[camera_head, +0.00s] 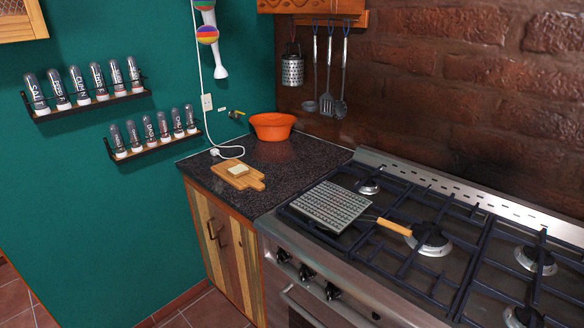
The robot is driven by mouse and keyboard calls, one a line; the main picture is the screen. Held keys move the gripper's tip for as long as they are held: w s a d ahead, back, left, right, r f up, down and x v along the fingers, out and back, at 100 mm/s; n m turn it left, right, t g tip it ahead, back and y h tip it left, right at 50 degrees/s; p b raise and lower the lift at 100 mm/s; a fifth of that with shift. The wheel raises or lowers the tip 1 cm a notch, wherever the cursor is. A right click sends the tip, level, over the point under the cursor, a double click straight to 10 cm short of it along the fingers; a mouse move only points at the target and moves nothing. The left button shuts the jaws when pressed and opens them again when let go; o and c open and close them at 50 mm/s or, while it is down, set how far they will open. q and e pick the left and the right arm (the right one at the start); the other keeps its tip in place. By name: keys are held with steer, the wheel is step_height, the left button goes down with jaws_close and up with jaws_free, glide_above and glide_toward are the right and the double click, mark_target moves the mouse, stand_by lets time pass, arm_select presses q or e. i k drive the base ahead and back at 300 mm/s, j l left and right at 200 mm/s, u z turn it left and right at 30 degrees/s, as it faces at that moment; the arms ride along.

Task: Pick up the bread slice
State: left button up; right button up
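A small pale bread slice (238,169) lies flat on a wooden cutting board (250,181). The board rests on the dark speckled counter (215,182) left of the stove. Neither of my grippers shows in the head view, so I cannot see whether they are open or shut.
An orange bowl (272,127) stands at the back of the counter. A white cord (229,153) lies behind the board. A grill pan (331,206) with a wooden handle sits on the stove (470,232) to the right. Spice racks (90,98) hang on the green wall.

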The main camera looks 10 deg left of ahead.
mark_target(240, 170)
steer(key=i+j+z, duration=0.1)
steer(key=j+z, duration=0.2)
steer(key=i+j+z, duration=0.1)
steer(key=j+z, duration=0.45)
steer(key=i+j+z, duration=0.1)
steer(key=j, duration=0.5)
steer(key=j+z, duration=0.1)
steer(key=j, duration=0.45)
steer(key=i, duration=0.05)
